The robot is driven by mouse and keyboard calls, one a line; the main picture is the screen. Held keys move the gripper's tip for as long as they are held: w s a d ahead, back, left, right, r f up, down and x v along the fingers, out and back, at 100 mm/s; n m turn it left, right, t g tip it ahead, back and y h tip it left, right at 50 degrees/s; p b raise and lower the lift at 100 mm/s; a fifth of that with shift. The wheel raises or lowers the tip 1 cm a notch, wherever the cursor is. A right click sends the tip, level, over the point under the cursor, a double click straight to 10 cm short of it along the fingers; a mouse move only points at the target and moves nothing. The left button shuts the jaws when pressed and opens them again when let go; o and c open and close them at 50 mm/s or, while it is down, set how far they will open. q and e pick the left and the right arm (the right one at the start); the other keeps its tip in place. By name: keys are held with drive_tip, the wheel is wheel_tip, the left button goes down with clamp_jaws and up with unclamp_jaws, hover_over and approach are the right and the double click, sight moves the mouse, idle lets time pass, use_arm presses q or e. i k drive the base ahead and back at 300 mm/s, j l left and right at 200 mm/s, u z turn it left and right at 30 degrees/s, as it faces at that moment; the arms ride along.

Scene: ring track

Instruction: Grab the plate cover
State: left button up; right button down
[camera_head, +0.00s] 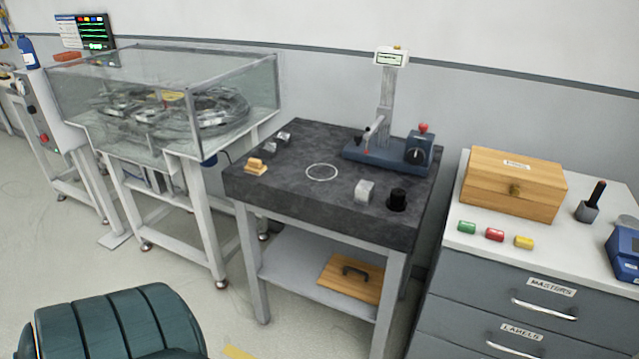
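A wooden panel with a dark handle on top (352,279), which looks like the plate cover, lies flat on the lower shelf of the stand under the dark stone surface plate (300,190). The stand's front right leg partly hides its right end. The shelf's front is open toward me. Neither of my grippers is in view.
On the stone plate are a blue gauge stand (385,155), a metal block (364,190) and a black cylinder (397,199). A grey drawer cabinet (480,285) stands right, a glass-covered machine (165,100) left. A dark green ribbed seat-like object (115,322) is at the front left.

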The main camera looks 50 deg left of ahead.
sight(357, 280)
drive_tip(key=u, duration=1.25)
drive_tip(key=i+j, duration=0.2)
drive_tip(key=j, duration=0.15)
drive_tip(key=i+j, duration=0.15)
drive_tip(key=j, duration=0.2)
drive_tip(key=i+j, duration=0.2)
drive_tip(key=j, duration=0.2)
drive_tip(key=i+j, duration=0.2)
drive_tip(key=j, duration=0.15)
drive_tip(key=z, duration=1.55)
